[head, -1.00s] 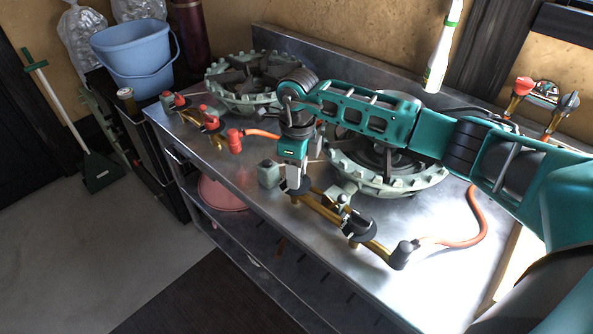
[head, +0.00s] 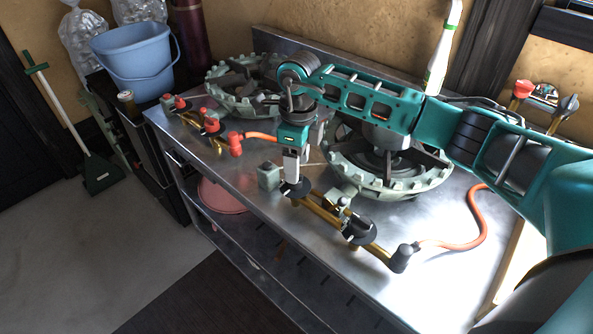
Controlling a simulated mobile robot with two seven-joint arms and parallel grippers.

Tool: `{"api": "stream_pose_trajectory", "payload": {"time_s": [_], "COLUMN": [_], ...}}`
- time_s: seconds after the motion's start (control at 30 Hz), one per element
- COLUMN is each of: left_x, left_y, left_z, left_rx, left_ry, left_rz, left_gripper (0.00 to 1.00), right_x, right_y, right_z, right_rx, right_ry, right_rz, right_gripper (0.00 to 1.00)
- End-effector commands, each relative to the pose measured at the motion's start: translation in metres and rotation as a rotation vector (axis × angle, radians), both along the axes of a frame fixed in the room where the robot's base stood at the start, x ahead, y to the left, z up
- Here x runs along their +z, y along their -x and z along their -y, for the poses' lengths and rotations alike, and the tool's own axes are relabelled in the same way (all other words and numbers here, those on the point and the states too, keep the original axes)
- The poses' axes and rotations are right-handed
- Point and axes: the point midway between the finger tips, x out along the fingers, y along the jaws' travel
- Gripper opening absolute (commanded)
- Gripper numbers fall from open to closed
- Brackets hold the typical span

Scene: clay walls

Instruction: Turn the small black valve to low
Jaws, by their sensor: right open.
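The gas pipe (head: 378,249) of the nearer burner is brass and runs along the front of the metal table. It carries a small black valve (head: 299,189) at its left end and a larger black valve (head: 358,231) further right. My right gripper (head: 291,178) points down just above the small black valve, its fingers partly overlapping it in the picture. It is open, and I cannot tell whether it touches the valve. My left gripper is not in view.
The nearer green burner (head: 430,182) stands right behind the pipe. A farther burner (head: 225,95) has red valves (head: 211,125) on its pipe. An orange hose (head: 480,220) curves at the right. A white bottle (head: 437,65) stands at the back.

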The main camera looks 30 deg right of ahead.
Motion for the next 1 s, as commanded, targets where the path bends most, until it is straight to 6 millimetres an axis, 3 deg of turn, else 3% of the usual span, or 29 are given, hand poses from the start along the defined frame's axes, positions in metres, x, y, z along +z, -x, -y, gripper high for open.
{"api": "stream_pose_trajectory", "payload": {"time_s": [0.2,0.4,0.6,1.0], "left_x": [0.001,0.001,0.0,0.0], "left_y": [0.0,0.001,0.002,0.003], "left_z": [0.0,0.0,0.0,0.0], "left_rx": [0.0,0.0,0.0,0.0], "left_ry": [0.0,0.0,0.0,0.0], "left_rz": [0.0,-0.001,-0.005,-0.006], "left_gripper": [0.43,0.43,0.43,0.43], "right_x": [0.052,0.083,0.093,0.093], "right_y": [-0.003,-0.003,-0.003,-0.003], "right_z": [0.002,0.003,0.004,0.003], "right_rx": [0.0,-0.001,-0.001,0.0], "right_ry": [0.0,-0.001,-0.001,-0.001], "right_rz": [0.006,0.003,0.001,0.001], "right_gripper": [0.58,0.58,0.58,0.58]}}
